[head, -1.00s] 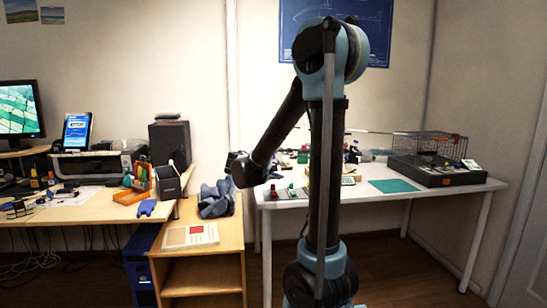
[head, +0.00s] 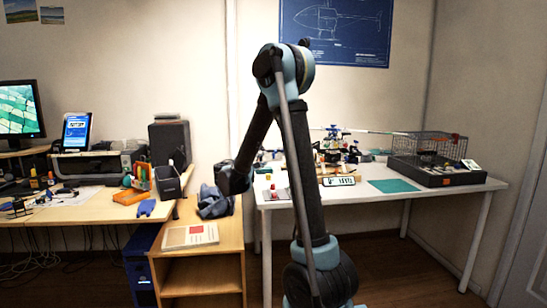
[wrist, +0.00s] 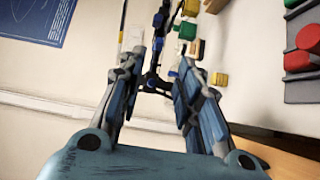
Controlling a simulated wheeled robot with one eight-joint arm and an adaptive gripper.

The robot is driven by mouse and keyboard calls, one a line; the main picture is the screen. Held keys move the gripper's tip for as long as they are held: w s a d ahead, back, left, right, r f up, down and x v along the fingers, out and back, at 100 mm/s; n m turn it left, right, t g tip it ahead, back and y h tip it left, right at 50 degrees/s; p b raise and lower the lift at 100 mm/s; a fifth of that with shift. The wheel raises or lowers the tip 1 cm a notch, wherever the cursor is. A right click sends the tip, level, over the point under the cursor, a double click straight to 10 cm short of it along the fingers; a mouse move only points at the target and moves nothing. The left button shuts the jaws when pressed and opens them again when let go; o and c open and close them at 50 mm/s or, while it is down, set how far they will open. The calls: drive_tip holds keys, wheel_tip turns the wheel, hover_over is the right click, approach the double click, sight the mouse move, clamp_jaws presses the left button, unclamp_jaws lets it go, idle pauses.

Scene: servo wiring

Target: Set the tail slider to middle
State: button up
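A grey block with a red cap (wrist: 303,60) is at the right edge of the wrist view, with a green piece (wrist: 296,4) above it, partly cut off. In the head view a small grey unit (head: 277,193) with red on it lies at the white table's front left. No slider marked as the tail one can be made out. My gripper (wrist: 162,60) is open, with nothing visibly held between its fingers. It is apart from the red-capped block, which lies to its right. In the head view my arm's end hangs left of the white table, and the fingers are hidden.
A dark model helicopter (wrist: 156,78) shows beyond my fingers. Yellow and green blocks (wrist: 218,79) lie near it. The white table (head: 415,188) also carries a wire cage (head: 432,146) and a green mat (head: 393,186). A wooden shelf (head: 200,262) stands at left.

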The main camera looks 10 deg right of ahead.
drive_tip(key=x, duration=1.2)
drive_tip(key=shift+c, duration=0.6)
clamp_jaws()
